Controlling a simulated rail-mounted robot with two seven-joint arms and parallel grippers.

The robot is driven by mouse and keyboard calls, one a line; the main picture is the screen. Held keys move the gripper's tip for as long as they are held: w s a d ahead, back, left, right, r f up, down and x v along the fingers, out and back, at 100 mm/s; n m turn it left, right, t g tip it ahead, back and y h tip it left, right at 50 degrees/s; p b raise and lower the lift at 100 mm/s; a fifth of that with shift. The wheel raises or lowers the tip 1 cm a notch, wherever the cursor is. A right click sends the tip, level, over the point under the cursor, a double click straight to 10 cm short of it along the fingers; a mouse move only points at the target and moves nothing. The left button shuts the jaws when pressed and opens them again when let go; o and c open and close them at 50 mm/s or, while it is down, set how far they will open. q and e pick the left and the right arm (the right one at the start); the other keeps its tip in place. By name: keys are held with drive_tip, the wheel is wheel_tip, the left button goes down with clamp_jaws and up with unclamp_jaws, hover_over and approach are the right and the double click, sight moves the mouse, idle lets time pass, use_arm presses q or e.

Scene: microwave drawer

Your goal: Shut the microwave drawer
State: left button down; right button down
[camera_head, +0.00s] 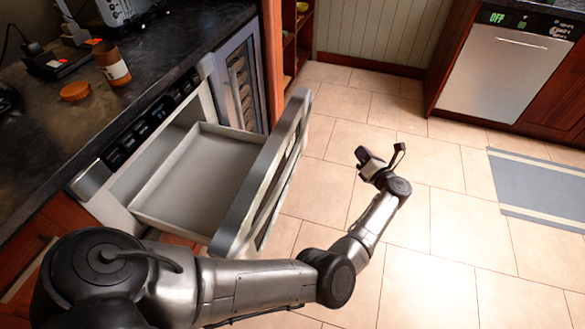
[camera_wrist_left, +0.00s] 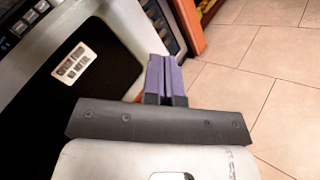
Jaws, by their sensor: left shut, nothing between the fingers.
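The microwave drawer (camera_head: 200,178) is pulled well out from under the counter, and its inside looks empty. Its thick silver front panel (camera_head: 262,180) stands away from the cabinet. In the left wrist view, the drawer's outer face shows as a black window (camera_wrist_left: 85,75) with a pale label, in a light frame. My left gripper (camera_head: 363,154) is beyond the drawer front on the room side, apart from it, over the floor. Its purple fingers (camera_wrist_left: 165,72) are shut together with nothing between them. My right gripper is in neither view.
The dark counter (camera_head: 60,130) holds a jar (camera_head: 113,66), an orange lid (camera_head: 75,91) and small appliances. A glass-fronted cooler (camera_head: 240,80) stands beside the drawer. A dishwasher (camera_head: 505,75) is across the room. The tiled floor (camera_head: 430,230) is open, with a grey mat (camera_head: 540,185).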

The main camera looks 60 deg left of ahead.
use_arm(q)
drive_tip(key=s+d+n+g+h, duration=0.45)
drive_tip(key=s+n+g, duration=0.9)
drive_tip(key=n, duration=0.35)
drive_tip(key=x, duration=1.3)
drive_tip(key=shift+f, duration=0.3)
drive_tip(key=shift+a, duration=0.1)
